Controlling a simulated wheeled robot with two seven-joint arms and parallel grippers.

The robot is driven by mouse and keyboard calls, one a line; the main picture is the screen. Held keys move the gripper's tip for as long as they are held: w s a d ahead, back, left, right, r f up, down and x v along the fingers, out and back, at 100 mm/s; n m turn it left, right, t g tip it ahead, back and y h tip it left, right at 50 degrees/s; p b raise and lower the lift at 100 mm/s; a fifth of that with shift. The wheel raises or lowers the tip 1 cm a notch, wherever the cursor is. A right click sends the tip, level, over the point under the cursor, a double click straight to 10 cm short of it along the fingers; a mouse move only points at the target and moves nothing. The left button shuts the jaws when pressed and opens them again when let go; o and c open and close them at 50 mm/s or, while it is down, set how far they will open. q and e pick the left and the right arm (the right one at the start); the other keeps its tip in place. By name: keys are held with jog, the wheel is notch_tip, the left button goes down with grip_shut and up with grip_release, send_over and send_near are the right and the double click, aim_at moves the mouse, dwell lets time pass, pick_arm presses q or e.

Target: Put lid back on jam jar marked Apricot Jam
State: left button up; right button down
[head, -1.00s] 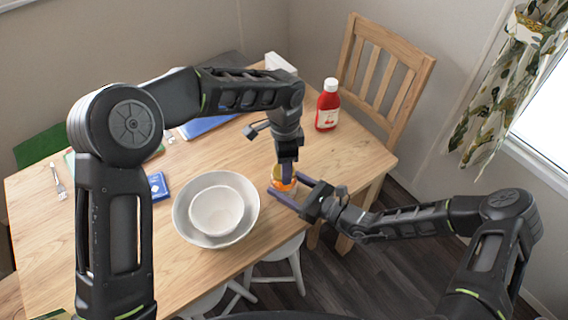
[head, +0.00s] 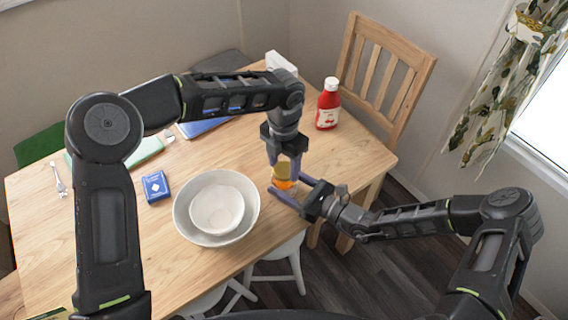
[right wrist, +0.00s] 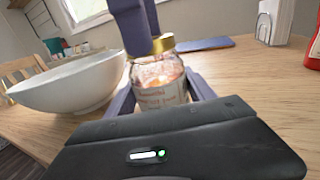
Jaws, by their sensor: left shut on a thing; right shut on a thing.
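The glass jam jar (right wrist: 158,82) holds orange jam, and its label is too blurred to read surely. It stands between the fingers of my right gripper (head: 287,190), which is shut on it. The gold lid (right wrist: 164,43) is at the jar's mouth in the right wrist view, partly hidden by a finger of my left gripper (head: 284,168). That gripper points down from above and is shut on the lid. I cannot tell whether the lid is seated on the rim. In the head view the jar (head: 284,184) is partly covered by the fingers.
A white bowl (head: 217,210) sits inside a larger bowl (head: 182,218) left of the jar. A red ketchup bottle (head: 327,105) stands behind right. A blue box (head: 155,187) and a fork (head: 59,180) lie left. The jar is near the table's front right edge.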

aim_at(295, 188)
pick_arm(q)
jog(key=o, duration=1.4)
jog(key=shift+c, duration=0.2)
pick_arm(e)
jog(key=shift+c, duration=1.3)
grip_release()
pick_arm(q)
notch_tip(295, 188, up, 12)
pick_arm(e)
jog(key=shift+s+d, duration=0.3)
jog(key=shift+d, duration=0.25)
jog(key=b+v, duration=0.1)
jog(key=v, duration=0.5)
jog(key=shift+s+d, duration=0.2)
jog(key=shift+s, duration=0.05)
pick_arm(q)
jog(key=shift+f, duration=0.65)
